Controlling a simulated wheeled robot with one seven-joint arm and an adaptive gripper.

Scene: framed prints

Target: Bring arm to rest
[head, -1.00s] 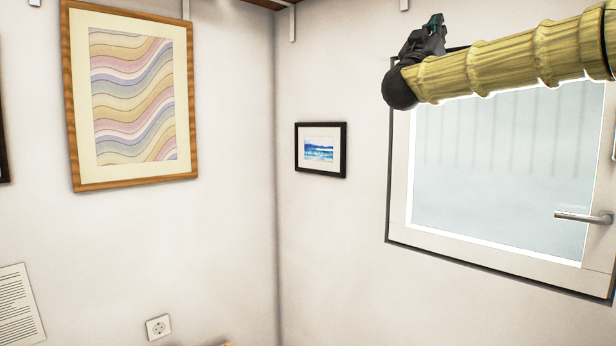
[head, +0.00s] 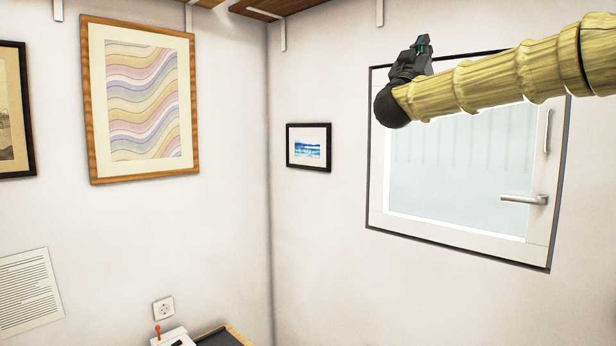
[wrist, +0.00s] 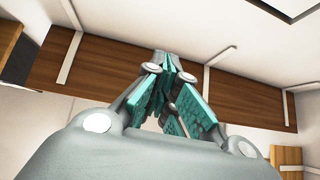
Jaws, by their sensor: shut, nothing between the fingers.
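My arm reaches in from the upper right of the head view, in a yellow ribbed sleeve, in front of the window. My gripper (head: 421,48) is at its far end, dark and small, raised high and pointing upward. In the wrist view my gripper (wrist: 172,72) shows its teal-padded fingers brought together at the tips, with nothing between them. The fingers are seen against a brown wooden shelf (wrist: 100,72) and the ceiling; they appear to touch nothing.
A window (head: 460,175) with a handle is behind my arm. A wavy striped print (head: 145,100), a small blue print (head: 309,147) and a dark-framed print (head: 14,110) hang on the walls. A text sheet (head: 28,290), a socket (head: 164,308) and a white device (head: 173,338) are lower left.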

